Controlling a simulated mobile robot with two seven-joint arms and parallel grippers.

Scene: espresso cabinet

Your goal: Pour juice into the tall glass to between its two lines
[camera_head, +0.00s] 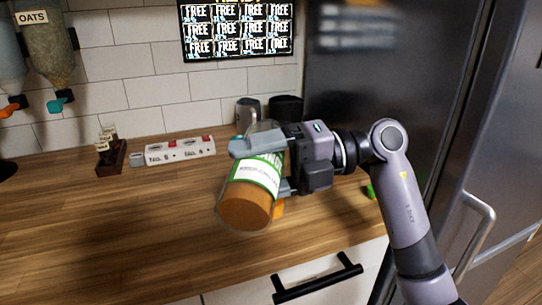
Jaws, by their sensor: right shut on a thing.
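My right gripper (262,166) is shut around a clear juice bottle (247,210) with orange juice in it and a white and green label. The bottle is tilted, with its base towards me and its neck pointing away, partly behind the upper finger. A small orange patch (279,208) shows just right of the bottle's base; I cannot tell whether it belongs to a glass behind it. The tall glass and its two lines cannot be made out. My left gripper is not in view.
The wooden counter (120,230) is clear at left and front. A white box with red parts (180,151), a dark rack with small bottles (111,155), a grey jug (247,114) and a dark container (287,108) stand at the back. A dark fridge (350,70) stands at right.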

